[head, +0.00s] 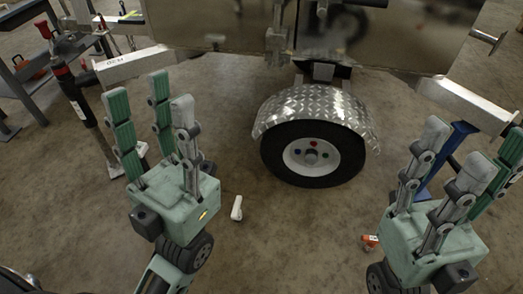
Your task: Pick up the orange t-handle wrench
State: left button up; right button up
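No orange t-handle wrench can be made out with certainty in the head view. An orange item (37,74) shows at the far left by a dark rack, too small to identify. A small orange-red and white item (370,242) lies on the floor beside my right gripper, partly hidden by it. My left gripper (150,95) is raised at centre left, its fingers spread and empty. My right gripper (475,142) is raised at the right edge, its fingers also spread and empty.
A metal trailer (215,28) stands ahead, with a diamond-plate fender (315,103) over a black wheel (313,155). A black jack-like post with a red top (72,85) stands left. A white item (237,208) lies on the floor. The concrete floor between my grippers is mostly clear.

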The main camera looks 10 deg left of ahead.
aim_at(372, 241)
jog(key=l+z, duration=0.15)
jog(key=z, duration=0.85)
jog(key=i+j, duration=0.05)
